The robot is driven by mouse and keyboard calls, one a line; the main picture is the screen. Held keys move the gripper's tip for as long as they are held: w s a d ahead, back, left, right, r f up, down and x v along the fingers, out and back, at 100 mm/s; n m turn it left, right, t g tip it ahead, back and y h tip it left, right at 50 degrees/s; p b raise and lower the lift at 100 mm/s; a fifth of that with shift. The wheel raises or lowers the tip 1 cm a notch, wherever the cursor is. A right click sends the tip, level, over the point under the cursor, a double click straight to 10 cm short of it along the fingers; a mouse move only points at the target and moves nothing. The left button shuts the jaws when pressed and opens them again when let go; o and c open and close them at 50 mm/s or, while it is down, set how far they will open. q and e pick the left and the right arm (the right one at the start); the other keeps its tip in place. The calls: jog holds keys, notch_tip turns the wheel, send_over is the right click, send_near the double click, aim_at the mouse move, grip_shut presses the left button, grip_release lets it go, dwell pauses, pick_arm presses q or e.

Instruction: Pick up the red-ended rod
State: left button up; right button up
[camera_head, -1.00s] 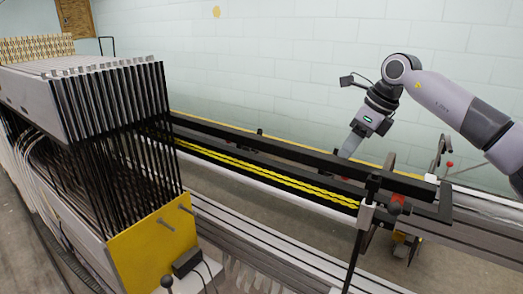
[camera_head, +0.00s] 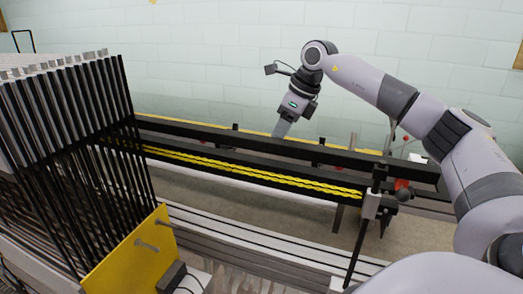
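My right gripper (camera_head: 281,131) hangs at the end of the arm that comes in from the right. It points down just behind the upper black beam (camera_head: 290,149) of the long frame. One flat grey finger shape shows; the tips are at or behind the beam, so I cannot tell whether it is open or holds anything. A red round end (camera_head: 401,184) shows by the black clamp at the frame's right end, and a small red knob (camera_head: 405,138) shows behind it. I cannot make out which belongs to the red-ended rod. My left gripper is not in view.
The long frame carries yellow twisted cords (camera_head: 260,174) between its black beams. A rack of black upright bars (camera_head: 75,140) with a yellow end plate (camera_head: 130,258) stands at the left. A thin black post (camera_head: 360,235) rises at the frame's right end. A pale block wall is behind.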

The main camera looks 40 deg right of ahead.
jog(key=x, duration=0.5)
jog(key=shift+w+d+f+p, duration=0.15)
jog(key=shift+d+f+p, duration=0.05)
jog(key=shift+f+p, duration=0.1)
jog(key=shift+r, duration=0.1)
jog(key=shift+c, duration=0.2)
grip_shut()
jog(key=shift+r, duration=0.1)
